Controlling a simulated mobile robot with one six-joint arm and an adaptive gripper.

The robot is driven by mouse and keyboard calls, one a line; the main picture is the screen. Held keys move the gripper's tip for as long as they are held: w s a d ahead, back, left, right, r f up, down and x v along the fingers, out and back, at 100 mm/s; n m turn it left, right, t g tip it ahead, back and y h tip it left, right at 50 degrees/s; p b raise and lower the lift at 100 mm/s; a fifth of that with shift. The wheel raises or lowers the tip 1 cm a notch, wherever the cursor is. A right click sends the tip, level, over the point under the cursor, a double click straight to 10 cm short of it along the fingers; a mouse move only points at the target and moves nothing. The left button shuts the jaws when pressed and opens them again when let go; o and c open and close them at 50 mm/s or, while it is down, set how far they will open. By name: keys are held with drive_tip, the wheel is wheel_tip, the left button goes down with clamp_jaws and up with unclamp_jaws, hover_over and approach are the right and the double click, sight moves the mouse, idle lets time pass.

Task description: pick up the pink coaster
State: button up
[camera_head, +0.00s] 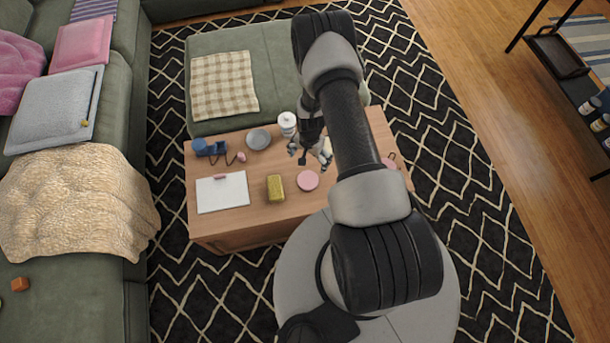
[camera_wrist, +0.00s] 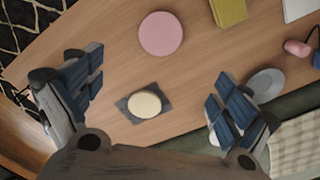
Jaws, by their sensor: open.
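The pink coaster (camera_head: 308,180) is a round, flat disc lying on the wooden table near its front edge. It also shows in the wrist view (camera_wrist: 161,33), at the top centre, with bare wood around it. My gripper (camera_head: 311,156) is over the table, just behind the coaster in the head view. In the wrist view its fingers (camera_wrist: 155,88) are spread apart with nothing held between them. A cream oval object (camera_wrist: 145,104) on a dark square pad (camera_wrist: 126,112) shows between and below the fingers. The coaster lies beyond the fingertips, apart from them.
A yellow block (camera_head: 276,188) stands left of the coaster, with a white clipboard (camera_head: 222,193) farther left. A grey plate (camera_head: 258,139), white bottle (camera_head: 287,122) and blue object (camera_head: 208,147) are toward the back. My arm hides part of the table's right side.

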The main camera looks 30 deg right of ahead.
drive_tip(key=b, duration=0.4)
hover_over(309, 179)
wheel_tip(309, 179, down, 10)
drive_tip(key=shift+s+a+f, duration=0.1)
drive_tip(key=shift+f, duration=0.15)
drive_tip(key=shift+f+b, duration=1.35)
drive_tip(key=shift+f, duration=1.65)
drive_tip(key=shift+r, duration=0.1)
drive_tip(key=c, duration=1.2)
